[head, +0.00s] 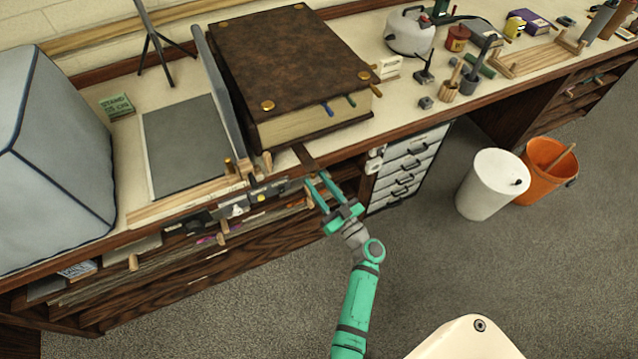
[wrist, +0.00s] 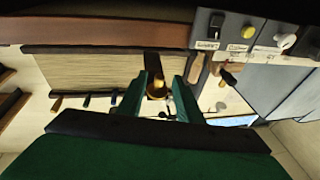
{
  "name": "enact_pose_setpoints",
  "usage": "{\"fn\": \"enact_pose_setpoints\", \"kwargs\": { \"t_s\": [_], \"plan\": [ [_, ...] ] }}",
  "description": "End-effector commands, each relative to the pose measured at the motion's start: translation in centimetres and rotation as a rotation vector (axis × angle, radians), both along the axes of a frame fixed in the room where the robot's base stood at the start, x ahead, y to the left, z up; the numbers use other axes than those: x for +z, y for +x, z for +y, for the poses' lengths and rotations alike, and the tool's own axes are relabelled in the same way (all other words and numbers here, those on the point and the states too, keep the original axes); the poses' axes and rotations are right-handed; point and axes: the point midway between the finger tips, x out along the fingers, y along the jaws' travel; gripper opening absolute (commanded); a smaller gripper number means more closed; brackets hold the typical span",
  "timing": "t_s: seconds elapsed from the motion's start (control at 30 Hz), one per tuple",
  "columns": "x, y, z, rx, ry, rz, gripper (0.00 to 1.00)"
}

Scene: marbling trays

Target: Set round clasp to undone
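A large brown book (head: 290,65) with brass corner studs lies shut on the bench; its pale page edges (wrist: 85,75) show in the wrist view. A dark strap (head: 305,156) sticks out past the book's near edge, just beyond my gripper (head: 316,186). In the wrist view, a small round brass piece (wrist: 157,88), which looks like the round clasp, lies between the two green fingers of my gripper (wrist: 167,84). The fingers are apart, with gaps beside the piece. Whether the clasp is fastened is too small to tell.
Blue, green and orange tabs (head: 351,100) stick out of the book's right side. A panel with knobs (wrist: 245,35) is close by in the wrist view. A grey-padded press (head: 190,140) stands left of the book. Bins (head: 492,184) stand on the open floor at right.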

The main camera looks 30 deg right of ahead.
Motion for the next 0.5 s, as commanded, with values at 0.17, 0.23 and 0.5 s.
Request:
{"fn": "enact_pose_setpoints", "kwargs": {
  "t_s": [0.17, 0.23, 0.5],
  "plan": [
    [0.0, -0.1, 0.0, 0.0, 0.0, 0.0, 0.33],
    [-0.1, -0.4, -0.1, -0.001, 0.0, 0.0, 0.33],
    [-1.1, -4.5, -0.3, -0.003, 0.001, 0.001, 0.33]
  ]
}}
